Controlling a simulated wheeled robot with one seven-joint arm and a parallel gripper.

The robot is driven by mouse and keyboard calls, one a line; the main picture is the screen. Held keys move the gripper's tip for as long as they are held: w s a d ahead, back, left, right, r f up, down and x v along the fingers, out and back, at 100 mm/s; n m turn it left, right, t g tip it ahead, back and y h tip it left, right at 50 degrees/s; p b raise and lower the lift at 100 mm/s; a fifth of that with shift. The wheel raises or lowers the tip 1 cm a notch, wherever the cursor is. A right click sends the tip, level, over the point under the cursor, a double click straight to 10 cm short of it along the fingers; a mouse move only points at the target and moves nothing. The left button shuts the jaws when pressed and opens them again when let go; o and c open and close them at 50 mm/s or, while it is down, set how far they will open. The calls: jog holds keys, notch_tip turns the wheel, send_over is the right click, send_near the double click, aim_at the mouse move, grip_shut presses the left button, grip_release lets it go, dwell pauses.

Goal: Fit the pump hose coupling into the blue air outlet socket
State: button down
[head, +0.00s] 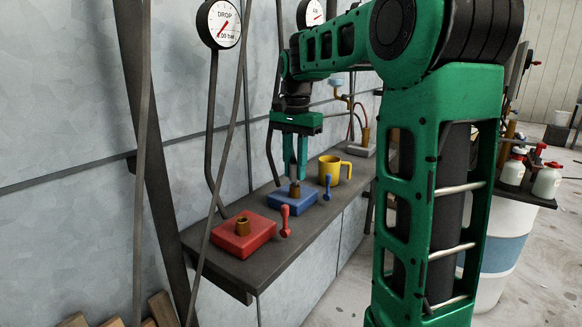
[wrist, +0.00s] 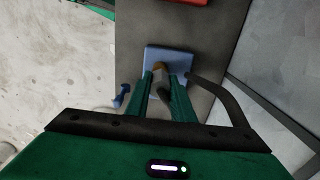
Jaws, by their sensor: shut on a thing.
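My gripper (head: 295,177) points straight down over the blue air outlet block (head: 283,204), its green fingers close above the brass socket (head: 295,189). It is shut on a narrow greyish piece between the fingers, which I take to be the hose coupling (wrist: 158,97). In the wrist view the fingers reach over the blue block (wrist: 178,57), and the brass-coloured part (wrist: 160,70) shows at their tips. The fingers hide most of the held piece. I cannot tell whether its lower end touches or enters the socket.
A red block (head: 237,242) with a brass socket and red lever (head: 285,221) sits nearer on the dark shelf (head: 250,270). A blue lever (head: 327,187) and yellow mug (head: 330,171) stand right of the blue block. A dark pipe (wrist: 232,103) curves beside the block. Gauges hang on the wall.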

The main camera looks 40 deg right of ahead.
aim_at(294, 163)
jog(key=shift+f, duration=0.75)
jog(key=c, duration=1.5)
grip_release()
jog(key=shift+o, duration=0.2)
notch_tip(294, 163, up, 11)
jog(key=shift+w+f, duration=0.1)
jog(key=shift+f, duration=0.05)
jog(key=s+a+f+n, duration=0.1)
jog(key=s+f+n, duration=0.2)
jog(key=s+f, duration=0.9)
jog(key=s+a+f+n, duration=0.1)
jog(key=s+f+n, duration=0.3)
jog(key=s+f, duration=0.8)
jog(key=s, duration=0.4)
jog(key=shift+s+a+f+n, duration=0.15)
jog(key=shift+s+a+n, duration=0.15)
jog(key=shift+s+a, duration=0.1)
